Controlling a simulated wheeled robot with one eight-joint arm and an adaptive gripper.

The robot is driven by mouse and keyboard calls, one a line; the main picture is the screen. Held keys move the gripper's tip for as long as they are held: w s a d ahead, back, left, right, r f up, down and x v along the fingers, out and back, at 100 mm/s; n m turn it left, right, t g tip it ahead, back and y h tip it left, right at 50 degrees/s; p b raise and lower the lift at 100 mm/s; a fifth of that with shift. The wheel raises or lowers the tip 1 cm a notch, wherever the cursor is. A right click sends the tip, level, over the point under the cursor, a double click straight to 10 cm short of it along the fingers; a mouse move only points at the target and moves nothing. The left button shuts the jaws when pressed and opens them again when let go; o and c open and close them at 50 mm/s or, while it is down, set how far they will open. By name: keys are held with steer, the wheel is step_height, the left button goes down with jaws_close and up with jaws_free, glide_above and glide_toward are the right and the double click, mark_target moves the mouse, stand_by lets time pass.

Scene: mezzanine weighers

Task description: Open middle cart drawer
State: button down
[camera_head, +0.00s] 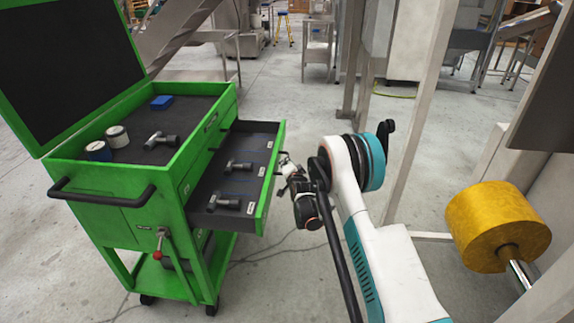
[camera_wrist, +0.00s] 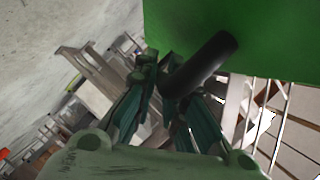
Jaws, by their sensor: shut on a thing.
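A green tool cart (camera_head: 165,212) stands at left in the head view. One of its drawers (camera_head: 240,200) is pulled well out to the right below the cart top. Its dark bottom holds metal bolt-like parts and small white labels. My gripper (camera_head: 284,166) is at the outer side of the drawer's green front. In the wrist view my gripper (camera_wrist: 163,80) is closed around a dark bar-like handle (camera_wrist: 208,60) beside the green front panel (camera_wrist: 262,38). The handle's far end is hidden.
The cart top holds two cans (camera_head: 107,144), a metal part (camera_head: 162,140) and a blue box (camera_head: 161,102). A yellow roll (camera_head: 497,226) on a shaft stands at right. A pale post (camera_head: 425,115) rises behind my arm. Grey floor (camera_head: 275,285) in front is open.

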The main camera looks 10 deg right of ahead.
stand_by(0.3)
steer(key=c, duration=1.9)
jaws_free()
steer(key=shift+s, duration=0.1)
steer(key=v, duration=1.2)
steer(key=shift+d, duration=0.1)
